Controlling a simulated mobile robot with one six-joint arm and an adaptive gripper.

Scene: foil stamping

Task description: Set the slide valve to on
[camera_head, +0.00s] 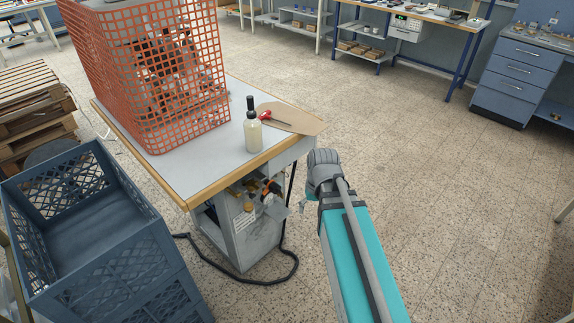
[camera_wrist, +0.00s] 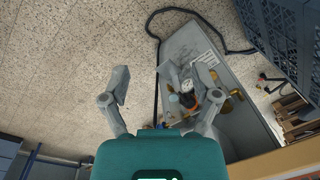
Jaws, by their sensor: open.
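Under the table on a grey cabinet (camera_head: 255,232) sits a group of small pneumatic fittings, with brass parts (camera_head: 249,206) and an orange-and-black part (camera_head: 270,189). The slide valve appears to belong to this group, but I cannot tell which part it is or its setting. In the wrist view the orange-and-black part (camera_wrist: 188,99) shows ahead of my gripper (camera_wrist: 163,76), near the right finger, with a brass part (camera_wrist: 236,95) to its right. My gripper is open with nothing seen between its fingers. In the head view my wrist mostly hides it, right of the fittings.
The table (camera_head: 190,174) above carries a red mesh cage (camera_head: 185,85), a bottle (camera_head: 253,132) and a red-handled screwdriver (camera_head: 272,118). A black hose (camera_head: 270,281) lies on the floor. A blue crate (camera_head: 110,262) stands left. The floor at right is clear.

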